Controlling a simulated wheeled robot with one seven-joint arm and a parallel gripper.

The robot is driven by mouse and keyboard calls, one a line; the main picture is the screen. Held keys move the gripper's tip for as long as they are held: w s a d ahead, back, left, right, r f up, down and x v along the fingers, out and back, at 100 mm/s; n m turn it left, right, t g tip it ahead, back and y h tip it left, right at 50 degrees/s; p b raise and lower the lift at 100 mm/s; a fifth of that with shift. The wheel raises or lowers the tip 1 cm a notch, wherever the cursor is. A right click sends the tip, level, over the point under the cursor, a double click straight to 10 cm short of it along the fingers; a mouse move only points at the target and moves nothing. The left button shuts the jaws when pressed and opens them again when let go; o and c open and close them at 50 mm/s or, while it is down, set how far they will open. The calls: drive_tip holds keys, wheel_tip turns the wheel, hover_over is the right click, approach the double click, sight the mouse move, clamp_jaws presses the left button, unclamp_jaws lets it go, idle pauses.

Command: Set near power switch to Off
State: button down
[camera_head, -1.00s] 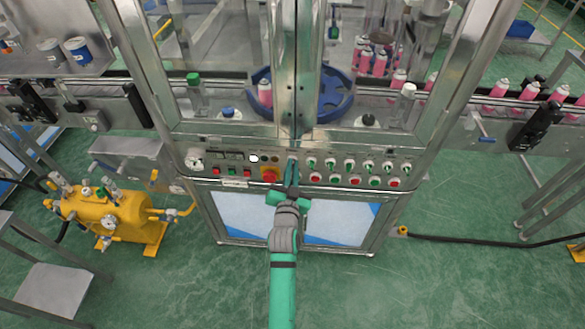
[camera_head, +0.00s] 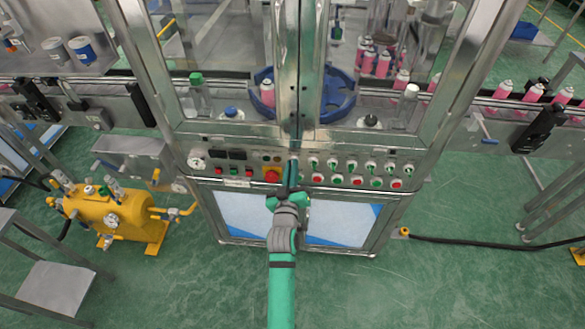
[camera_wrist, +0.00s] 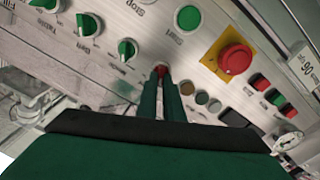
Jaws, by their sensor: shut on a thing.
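The control panel (camera_head: 335,165) of the crimping machine fills the lower front of the cabinet. My gripper (camera_wrist: 166,80) is at the panel, its two fingers close together and shut on a small red knob (camera_wrist: 160,69), taken as the near power switch. Only the knob's tip shows between the fingertips; its label and exact setting are hidden. In the head view my gripper (camera_head: 290,178) covers that spot, just right of the red emergency stop (camera_head: 271,175). The small round lamps (camera_wrist: 202,98) beside it look unlit.
In the wrist view a green start button (camera_wrist: 189,18) and several green rotary switches (camera_wrist: 127,49) sit close to the fingers. The emergency stop on a yellow plate (camera_wrist: 234,58) is to the right. A yellow tank (camera_head: 110,215) stands on the floor at left.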

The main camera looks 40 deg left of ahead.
drive_tip(key=shift+n, duration=0.4)
drive_tip(key=c, duration=1.9)
unclamp_jaws()
drive_tip(key=shift+s, duration=0.15)
drive_tip(key=v, duration=1)
drive_tip(key=shift+s+d, duration=0.2)
drive_tip(key=shift+s, duration=0.05)
drive_tip(key=shift+f, duration=0.1)
